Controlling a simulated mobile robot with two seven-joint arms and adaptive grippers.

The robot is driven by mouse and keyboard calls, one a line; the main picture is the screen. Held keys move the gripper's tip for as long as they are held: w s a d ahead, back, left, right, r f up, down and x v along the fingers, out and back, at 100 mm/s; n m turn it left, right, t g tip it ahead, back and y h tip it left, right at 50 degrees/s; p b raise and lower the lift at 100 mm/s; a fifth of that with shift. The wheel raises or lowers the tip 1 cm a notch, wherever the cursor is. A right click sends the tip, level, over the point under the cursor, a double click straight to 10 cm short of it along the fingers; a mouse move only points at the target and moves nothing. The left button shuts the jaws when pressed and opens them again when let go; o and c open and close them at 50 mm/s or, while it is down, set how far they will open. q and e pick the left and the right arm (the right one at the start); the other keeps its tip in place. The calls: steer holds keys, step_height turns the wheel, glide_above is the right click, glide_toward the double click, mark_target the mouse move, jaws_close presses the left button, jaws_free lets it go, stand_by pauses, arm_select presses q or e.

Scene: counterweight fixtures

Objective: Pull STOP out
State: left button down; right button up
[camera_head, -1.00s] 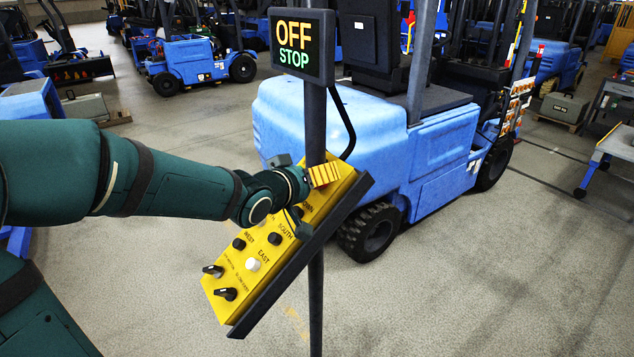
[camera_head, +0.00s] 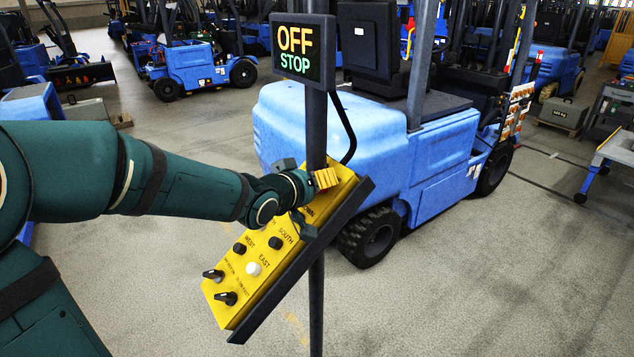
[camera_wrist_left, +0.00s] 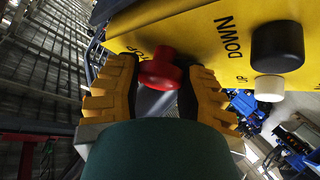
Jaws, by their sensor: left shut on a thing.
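The red STOP button (camera_wrist_left: 160,72) shows in the left wrist view, between the yellow fingers of my left gripper (camera_head: 322,179). Both fingers close on its sides. The gripper is at the upper end of the tilted yellow control panel (camera_head: 250,285), and the hand hides the button in the head view. The panel face (camera_wrist_left: 195,40) is just beyond the button in the wrist view. The display (camera_head: 304,51) on the post reads OFF in orange and STOP in green. My right gripper is not in view.
A black button (camera_wrist_left: 277,47) and a white button (camera_wrist_left: 268,88) sit beside the red one. Lower on the panel are more buttons and two black knobs (camera_head: 227,298). The dark post (camera_head: 317,270) carries the panel. A blue forklift (camera_head: 400,160) stands close behind.

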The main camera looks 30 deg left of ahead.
arm_select(q)
steer(key=shift+r+p, duration=0.55)
steer(key=shift+r, duration=0.05)
steer(key=shift+s+a+r, duration=0.15)
steer(key=shift+s+r, duration=0.05)
steer(key=shift+s, duration=0.1)
steer(key=shift+c, duration=2.3)
jaws_free()
steer(key=shift+f, duration=0.15)
steer(key=v, duration=1.2)
